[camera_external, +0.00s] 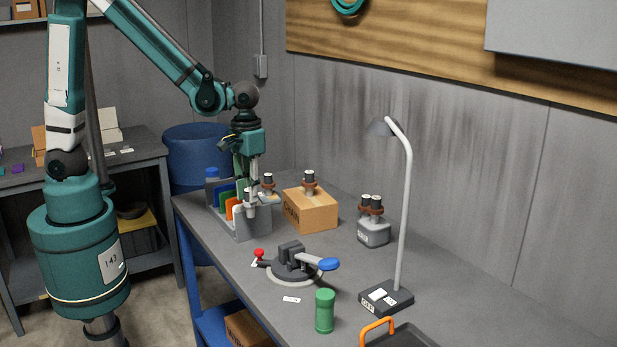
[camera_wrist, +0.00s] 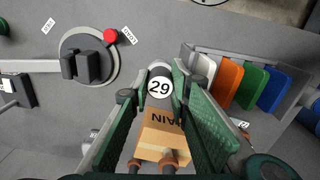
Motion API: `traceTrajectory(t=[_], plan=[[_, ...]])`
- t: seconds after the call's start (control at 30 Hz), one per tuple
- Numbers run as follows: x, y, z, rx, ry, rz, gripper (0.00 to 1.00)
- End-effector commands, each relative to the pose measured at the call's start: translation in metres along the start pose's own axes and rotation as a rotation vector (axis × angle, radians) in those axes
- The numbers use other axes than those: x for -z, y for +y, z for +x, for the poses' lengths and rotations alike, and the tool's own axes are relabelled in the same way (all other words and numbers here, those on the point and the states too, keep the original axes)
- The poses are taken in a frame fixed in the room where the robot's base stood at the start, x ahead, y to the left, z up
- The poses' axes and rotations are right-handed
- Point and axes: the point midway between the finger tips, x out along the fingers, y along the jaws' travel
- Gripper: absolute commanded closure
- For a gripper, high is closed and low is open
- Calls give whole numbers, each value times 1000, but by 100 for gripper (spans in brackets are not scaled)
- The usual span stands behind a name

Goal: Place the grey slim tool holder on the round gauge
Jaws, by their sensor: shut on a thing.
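My gripper (camera_external: 251,187) points down over the back left of the bench, beside the file rack. It is shut on a grey slim tool holder (camera_external: 251,205), held upright. In the wrist view the holder's round white 29 mark (camera_wrist: 160,87) shows between the green fingers. A round device (camera_external: 291,272), the likeliest round gauge, stands mid-bench, apart from the gripper and nearer the front. It has a pale ring, a dark block, a red knob and a blue handle. In the wrist view this device (camera_wrist: 113,63) is at upper left. Its name is not readable.
A rack (camera_external: 250,229) with coloured plates stands close to the gripper. A cardboard box (camera_external: 318,217) with brown-collared holders and a grey block (camera_external: 373,234) stand behind. A green cylinder (camera_external: 325,311) and a lamp (camera_external: 402,230) stand to the right. Bare bench lies between.

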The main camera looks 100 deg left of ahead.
Motion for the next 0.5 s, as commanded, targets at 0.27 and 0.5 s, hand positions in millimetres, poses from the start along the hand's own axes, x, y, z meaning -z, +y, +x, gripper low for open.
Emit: traceTrajectory(t=[0.27, 0.5], plan=[[0, 0, -31, 0, 0, 0, 99], [0, 0, -52, 0, 0, 0, 99]])
